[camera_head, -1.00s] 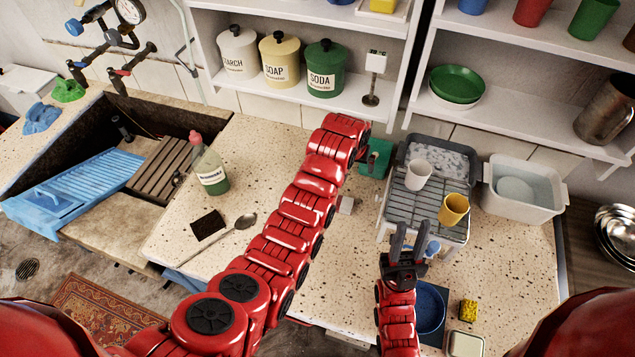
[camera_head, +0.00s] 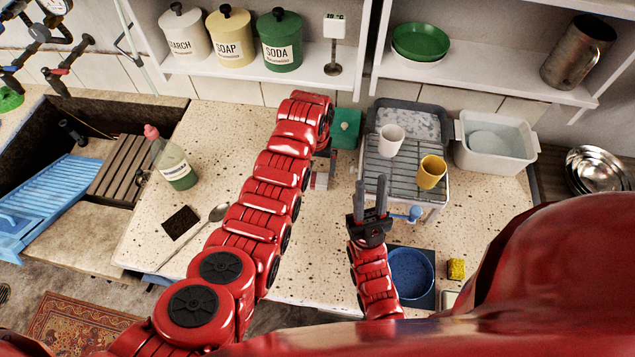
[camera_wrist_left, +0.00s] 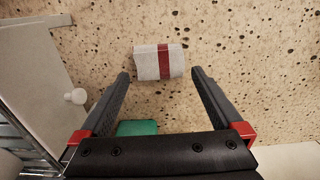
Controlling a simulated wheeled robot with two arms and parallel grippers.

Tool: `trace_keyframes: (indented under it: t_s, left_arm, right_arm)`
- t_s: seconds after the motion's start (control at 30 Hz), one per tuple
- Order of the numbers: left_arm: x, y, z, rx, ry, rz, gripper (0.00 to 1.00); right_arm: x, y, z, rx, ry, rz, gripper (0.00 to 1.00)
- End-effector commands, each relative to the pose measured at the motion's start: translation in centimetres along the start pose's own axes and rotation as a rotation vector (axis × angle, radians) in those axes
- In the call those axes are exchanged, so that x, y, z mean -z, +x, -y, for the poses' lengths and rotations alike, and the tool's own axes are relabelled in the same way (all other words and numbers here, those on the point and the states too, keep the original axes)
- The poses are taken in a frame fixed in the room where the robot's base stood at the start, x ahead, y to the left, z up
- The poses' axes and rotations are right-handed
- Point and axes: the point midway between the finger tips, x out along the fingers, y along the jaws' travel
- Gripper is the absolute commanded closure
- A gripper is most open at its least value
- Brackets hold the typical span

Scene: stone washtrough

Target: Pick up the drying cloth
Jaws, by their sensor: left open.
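The drying cloth (camera_head: 321,180) is a small folded white cloth with a red stripe. It lies on the speckled counter, partly hidden by my left arm in the head view. In the left wrist view the cloth (camera_wrist_left: 149,63) lies flat just beyond the fingertips, roughly centred between them.
A green box (camera_head: 346,128) stands behind the cloth. The dish rack (camera_head: 378,170) with a white cup (camera_head: 391,139) and yellow cup (camera_head: 432,172) is to its right. A blue bowl (camera_head: 410,272) sits near the front.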

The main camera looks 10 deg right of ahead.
Motion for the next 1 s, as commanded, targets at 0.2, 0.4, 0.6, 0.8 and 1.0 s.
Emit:
trace_keyframes:
  t_s: [0.2, 0.4, 0.6, 0.8, 1.0]
  left_arm:
    - [-0.4, 1.6, -0.2, 0.000, 0.002, 0.002, 0.00]
    - [-0.8, 5.2, -0.2, 0.000, 0.001, 0.003, 0.00]
    - [-0.7, 5.3, -0.2, 0.000, 0.001, -0.001, 0.00]
    - [-0.7, 5.3, -0.2, 0.000, 0.001, -0.001, 0.23]
    - [-0.7, 5.3, -0.2, 0.000, 0.001, -0.002, 0.59]
  right_arm:
    - [0.0, -0.2, 0.0, 0.000, 0.000, 0.000, 0.67]
    - [-0.3, -1.8, 0.1, 0.000, 0.000, 0.000, 0.67]
    - [-0.3, -1.7, 0.1, 0.000, 0.000, 0.000, 0.67]
    - [-0.3, -1.7, 0.1, 0.000, 0.000, 0.000, 0.67]
    - [-0.3, -1.7, 0.1, 0.000, 0.000, 0.000, 0.67]
